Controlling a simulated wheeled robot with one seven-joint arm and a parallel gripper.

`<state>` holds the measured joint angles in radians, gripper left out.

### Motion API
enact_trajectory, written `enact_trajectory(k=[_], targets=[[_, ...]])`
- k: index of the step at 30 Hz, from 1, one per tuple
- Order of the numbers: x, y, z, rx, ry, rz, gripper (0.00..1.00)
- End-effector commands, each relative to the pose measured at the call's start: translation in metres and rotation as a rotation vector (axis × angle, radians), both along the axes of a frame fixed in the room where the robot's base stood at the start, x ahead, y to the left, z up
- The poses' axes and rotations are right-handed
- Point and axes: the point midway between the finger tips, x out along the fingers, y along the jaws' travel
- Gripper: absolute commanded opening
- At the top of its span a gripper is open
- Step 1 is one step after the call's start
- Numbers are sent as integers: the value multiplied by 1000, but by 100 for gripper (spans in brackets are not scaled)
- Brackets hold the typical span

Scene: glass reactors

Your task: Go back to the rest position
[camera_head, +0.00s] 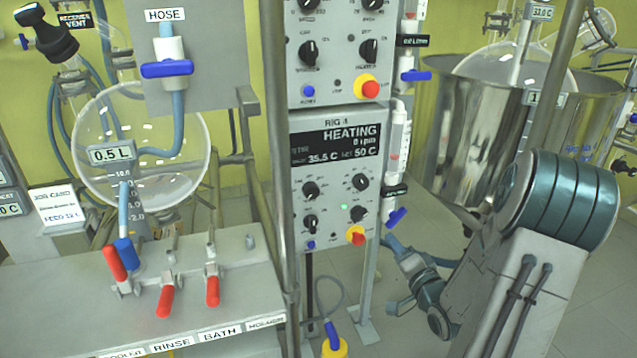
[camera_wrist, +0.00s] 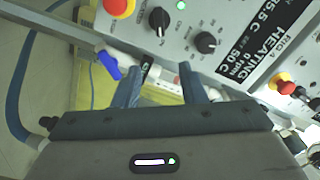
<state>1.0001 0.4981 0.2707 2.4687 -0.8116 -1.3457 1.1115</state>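My gripper (camera_wrist: 159,78) shows in the wrist view with its two fingers apart and nothing between them. In the head view my arm comes in from the right, and my gripper (camera_head: 393,277) is low, to the right of the control panel (camera_head: 335,195). It appears clear of the panel there. The panel's display (camera_head: 335,145) reads HEATING, 0 rpm, 35.5 C and set 50 C. A green light is lit beside its knobs.
A red stop button (camera_head: 358,237) and a blue-handled valve (camera_head: 397,217) are close to my gripper. A steel vessel (camera_head: 470,140) stands behind my arm. A bench with red-handled valves (camera_head: 167,300) and a round glass flask (camera_head: 185,130) are at left. A metal post (camera_head: 275,150) stands between.

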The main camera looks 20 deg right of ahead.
Motion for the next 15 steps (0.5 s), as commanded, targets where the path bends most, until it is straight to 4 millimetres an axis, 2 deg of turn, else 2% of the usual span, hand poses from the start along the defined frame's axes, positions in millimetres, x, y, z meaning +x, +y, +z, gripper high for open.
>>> enact_trajectory(k=[5, 10, 15], targets=[[5, 5, 9, -55, 45, -1, 37], [16, 21, 32, -243, 215, -6, 37], [15, 38, 63, -459, 419, -11, 37]])
